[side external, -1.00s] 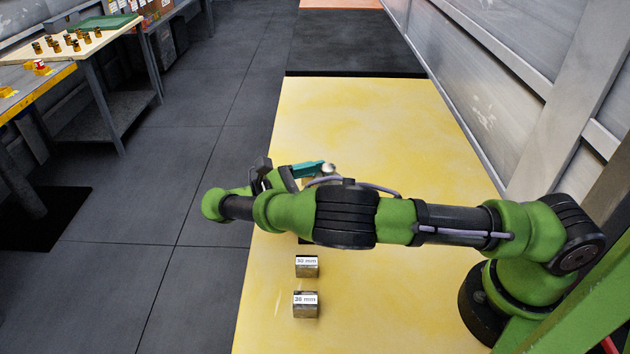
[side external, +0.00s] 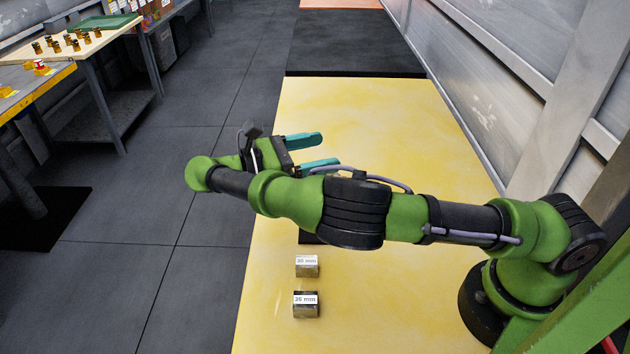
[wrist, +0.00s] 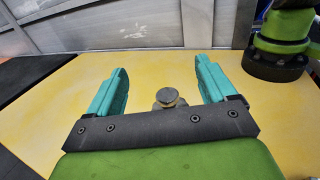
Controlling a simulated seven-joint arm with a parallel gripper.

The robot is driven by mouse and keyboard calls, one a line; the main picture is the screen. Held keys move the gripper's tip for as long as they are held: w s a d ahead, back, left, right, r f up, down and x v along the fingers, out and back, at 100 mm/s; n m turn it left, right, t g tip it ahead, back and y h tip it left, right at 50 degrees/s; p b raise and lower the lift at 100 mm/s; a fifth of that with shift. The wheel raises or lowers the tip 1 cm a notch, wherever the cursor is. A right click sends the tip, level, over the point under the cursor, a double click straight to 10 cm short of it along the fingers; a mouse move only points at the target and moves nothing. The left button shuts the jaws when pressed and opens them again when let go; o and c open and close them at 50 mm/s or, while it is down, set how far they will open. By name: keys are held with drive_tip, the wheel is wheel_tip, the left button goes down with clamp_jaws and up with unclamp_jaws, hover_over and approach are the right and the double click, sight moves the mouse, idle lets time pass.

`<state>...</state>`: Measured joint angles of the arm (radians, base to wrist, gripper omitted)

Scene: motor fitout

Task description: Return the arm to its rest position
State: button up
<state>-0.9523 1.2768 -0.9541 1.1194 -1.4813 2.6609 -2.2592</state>
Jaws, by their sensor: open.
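My gripper (side external: 322,150) has two teal fingers spread wide apart, with nothing between them in the side view. It is held above the yellow table (side external: 370,120), pointing right in that view. In the wrist view my gripper (wrist: 162,82) is open, and a small round brass-coloured part (wrist: 167,97) on a grey body shows between the fingers, beyond the palm. It appears apart from both fingers. In the side view my arm hides this part and most of what stands below it.
Two metal blocks labelled 30 mm (side external: 306,267) and 36 mm (side external: 305,305) sit at the table's near left. A dark edge shows under my arm. A grey panelled wall (side external: 500,90) runs along the right. Side benches (side external: 85,48) stand far left. The table's far half is clear.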

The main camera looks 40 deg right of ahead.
drive_tip(key=s+d+r+m+t+y, duration=0.1)
drive_tip(key=s+d+r+m+y, duration=0.1)
drive_tip(key=s+d+y, duration=0.3)
drive_tip(key=s+d+r+m+t+y, duration=0.1)
drive_tip(key=s+d+m+y, duration=0.2)
drive_tip(key=d+y, duration=0.35)
drive_tip(key=s+a+r+m+t+y, duration=0.6)
drive_tip(key=s+m+t, duration=0.2)
drive_tip(key=m+t, duration=0.4)
drive_tip(key=shift+s+t+y, duration=0.3)
drive_tip(key=shift+t+y, duration=0.05)
drive_tip(key=shift+t, duration=0.05)
